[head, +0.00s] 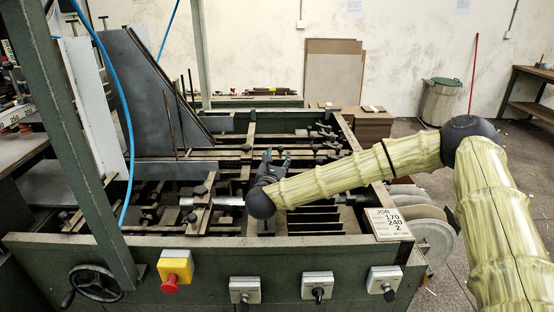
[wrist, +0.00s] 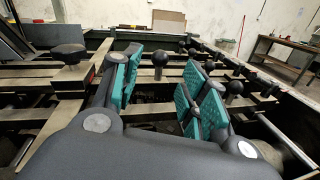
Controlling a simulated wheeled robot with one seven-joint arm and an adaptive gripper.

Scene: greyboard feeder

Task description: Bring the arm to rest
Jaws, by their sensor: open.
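My gripper (head: 274,160), dark with teal finger pads, is over the open bed of the green feeder machine (head: 330,242). In the wrist view my gripper (wrist: 164,80) has its two fingers apart, with nothing between them. My pale, ringed arm comes in from the right and bends at a dark joint. Its forearm slants down to the left across the machine's right side. Machine bars and dark knobs show beyond the fingers. Whether the gripper touches any of them I cannot tell.
Dark knobs (wrist: 235,88) stand close right of the fingers, and another knob (wrist: 69,54) stands left. A red stop button (head: 170,284) and several switches are on the front panel. A job sign (head: 388,223) sits at the right corner. A bin (head: 440,101) stands behind right.

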